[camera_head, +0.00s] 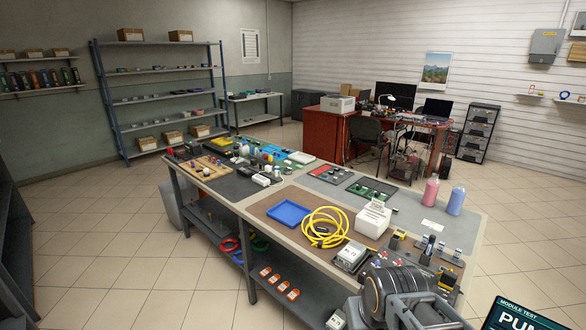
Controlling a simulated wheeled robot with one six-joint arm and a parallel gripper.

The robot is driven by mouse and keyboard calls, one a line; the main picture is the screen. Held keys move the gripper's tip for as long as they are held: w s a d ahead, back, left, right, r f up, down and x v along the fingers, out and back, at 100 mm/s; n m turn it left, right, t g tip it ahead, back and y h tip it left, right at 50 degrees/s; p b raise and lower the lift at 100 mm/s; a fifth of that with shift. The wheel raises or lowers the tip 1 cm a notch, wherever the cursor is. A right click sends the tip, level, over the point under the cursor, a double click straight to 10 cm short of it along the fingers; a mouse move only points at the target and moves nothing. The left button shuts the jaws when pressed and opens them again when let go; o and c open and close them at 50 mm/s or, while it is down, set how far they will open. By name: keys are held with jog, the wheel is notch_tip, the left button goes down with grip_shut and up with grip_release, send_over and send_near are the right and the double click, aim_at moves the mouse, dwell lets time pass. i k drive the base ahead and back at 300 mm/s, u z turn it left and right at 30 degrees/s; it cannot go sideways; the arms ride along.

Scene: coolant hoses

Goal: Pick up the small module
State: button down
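I cannot tell for sure which thing is the small module. A grey and white box-shaped module (351,256) lies on the brown mat at the front of the long workbench, right of a coil of yellow hose (325,228). A smaller white and green piece (336,320) shows low at the bottom edge, partly cut off by the frame. Grey and dark rounded machinery, which looks like part of my arm, covers the bench's front right corner. My gripper's fingers do not show.
The workbench (236,205) also bears a blue tray (288,213), a white box (373,219), pink (431,190) and blue (456,200) bottles and many small parts. Orange-marked pieces (287,290) lie on its lower shelf. Tiled floor is free at left. A dark screen (520,318) stands bottom right.

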aim_at(352, 254)
jog(key=u, duration=1.2)
jog(key=i, duration=2.5)
jog(key=z, duration=3.6)
